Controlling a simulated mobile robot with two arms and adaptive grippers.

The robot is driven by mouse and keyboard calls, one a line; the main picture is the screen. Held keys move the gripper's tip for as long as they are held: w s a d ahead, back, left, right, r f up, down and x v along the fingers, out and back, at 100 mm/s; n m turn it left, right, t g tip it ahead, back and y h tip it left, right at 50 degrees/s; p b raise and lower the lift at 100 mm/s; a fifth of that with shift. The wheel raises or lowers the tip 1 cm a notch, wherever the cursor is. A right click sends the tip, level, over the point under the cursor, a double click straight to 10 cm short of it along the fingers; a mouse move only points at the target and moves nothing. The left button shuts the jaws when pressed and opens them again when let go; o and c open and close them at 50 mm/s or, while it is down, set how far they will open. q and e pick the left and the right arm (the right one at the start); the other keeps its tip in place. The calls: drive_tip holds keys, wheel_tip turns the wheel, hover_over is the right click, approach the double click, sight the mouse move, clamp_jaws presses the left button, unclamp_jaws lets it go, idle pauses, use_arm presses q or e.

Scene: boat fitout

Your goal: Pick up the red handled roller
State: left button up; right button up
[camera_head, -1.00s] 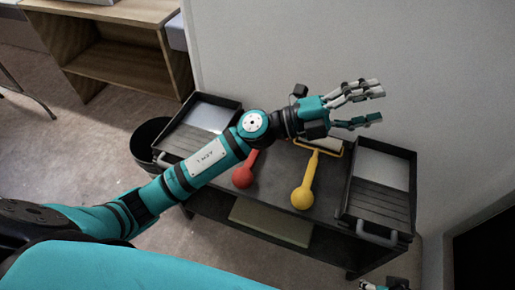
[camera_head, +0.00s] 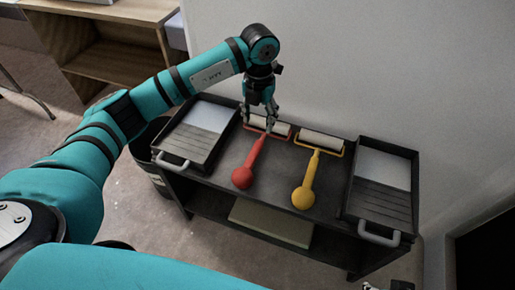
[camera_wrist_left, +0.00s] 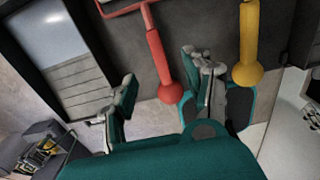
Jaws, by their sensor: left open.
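The red handled roller (camera_head: 249,164) lies on the dark cart top, its ball end toward the front and its white roller head at the back. My left gripper (camera_head: 259,116) points down above the roller's head end in the head view, open and empty. In the left wrist view the red handle (camera_wrist_left: 158,58) shows between the open fingers of my left gripper (camera_wrist_left: 165,95), apart from them. The yellow handled roller (camera_head: 308,182) lies to the right of the red one. A small part of my right gripper (camera_head: 385,286) shows at the bottom right edge; its fingers are not clear.
Black paint trays stand at the cart's left (camera_head: 201,130) and right (camera_head: 381,190) ends. The cart top (camera_head: 273,183) is bare between the two handles. A wall rises behind the cart, and a dark bin (camera_head: 150,140) stands at its left.

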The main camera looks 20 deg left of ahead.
use_arm(q)
drive_tip(key=b, duration=0.1)
hover_over(257, 145)
drive_tip(key=f, duration=0.5)
drive_tip(key=s+d+f, duration=0.1)
drive_tip(key=f, duration=0.1)
drive_tip(key=shift+f, duration=0.2)
drive_tip(key=shift+w+f, duration=0.1)
drive_tip(key=shift+f, duration=0.45)
drive_tip(key=f, duration=0.1)
drive_tip(key=f+b, duration=0.1)
drive_tip(key=f, duration=0.1)
drive_tip(key=a+f+b, duration=0.1)
drive_tip(key=shift+w+f, duration=0.35)
drive_tip(key=shift+w, duration=0.05)
drive_tip(key=shift+f, duration=0.25)
clamp_jaws()
use_arm(e)
drive_tip(key=w+a+r+t+y, duration=0.1)
drive_tip(key=w+t, duration=0.3)
drive_tip(key=w, duration=0.4)
drive_tip(key=shift+w+a+r+t, duration=0.2)
drive_tip(key=shift+w+a+t, duration=0.15)
drive_tip(key=shift+a, duration=0.55)
